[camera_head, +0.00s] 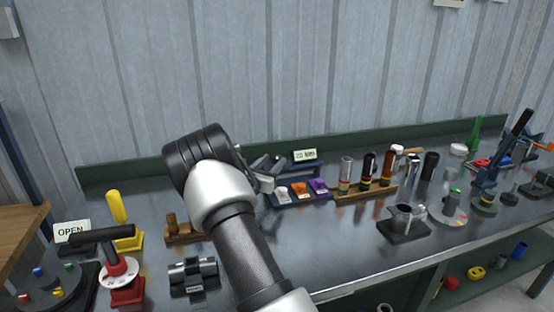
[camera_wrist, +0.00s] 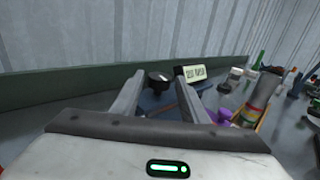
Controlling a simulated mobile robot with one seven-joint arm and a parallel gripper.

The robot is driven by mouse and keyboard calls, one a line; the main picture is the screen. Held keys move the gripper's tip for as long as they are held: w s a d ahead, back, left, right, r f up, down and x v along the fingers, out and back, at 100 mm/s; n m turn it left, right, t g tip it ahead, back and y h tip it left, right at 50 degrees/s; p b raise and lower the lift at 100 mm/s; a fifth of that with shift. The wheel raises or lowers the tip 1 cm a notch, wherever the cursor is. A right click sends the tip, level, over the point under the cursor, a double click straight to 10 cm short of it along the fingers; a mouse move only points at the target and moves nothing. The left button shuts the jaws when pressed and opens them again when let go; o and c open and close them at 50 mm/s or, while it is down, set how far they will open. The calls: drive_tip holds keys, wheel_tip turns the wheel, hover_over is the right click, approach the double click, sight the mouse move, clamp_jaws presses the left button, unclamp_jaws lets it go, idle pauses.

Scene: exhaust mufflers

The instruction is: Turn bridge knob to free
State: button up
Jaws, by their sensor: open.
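My gripper (camera_head: 270,168) is over the back middle of the steel bench, its fingers apart and nothing held between them. In the wrist view, a round dark knob (camera_wrist: 158,77) with a pale mark on top shows between and beyond the open fingertips. It looks apart from both fingers. It sits by a small label card (camera_wrist: 195,72), on or near a blue tray (camera_wrist: 160,103). I cannot read the knob's setting or be sure that it is the bridge knob.
Orange and purple pieces (camera_head: 318,185) lie in the blue tray. A wooden rack of upright cylinders (camera_head: 367,190) stands to its right.

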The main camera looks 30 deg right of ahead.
sight(276, 160)
drive_tip(key=shift+x, duration=2)
drive_tip(key=c, duration=0.8)
drive_tip(key=shift+o, duration=0.2)
drive_tip(key=n+t+y+b, duration=0.1)
drive_tip(key=t+b, duration=0.1)
drive_tip(key=shift+d+f+n+y+b, duration=0.1)
drive_tip(key=shift+n+y+b, duration=0.2)
drive_tip(key=shift+n+t+y+b, duration=0.5)
drive_tip(key=shift+n+t+y, duration=0.2)
drive_tip(key=shift+t+y, duration=0.1)
drive_tip(key=o, duration=0.8)
drive_tip(key=shift+c, duration=0.2)
drive_tip(key=shift+s+a, duration=0.1)
drive_tip(key=shift+a, duration=0.1)
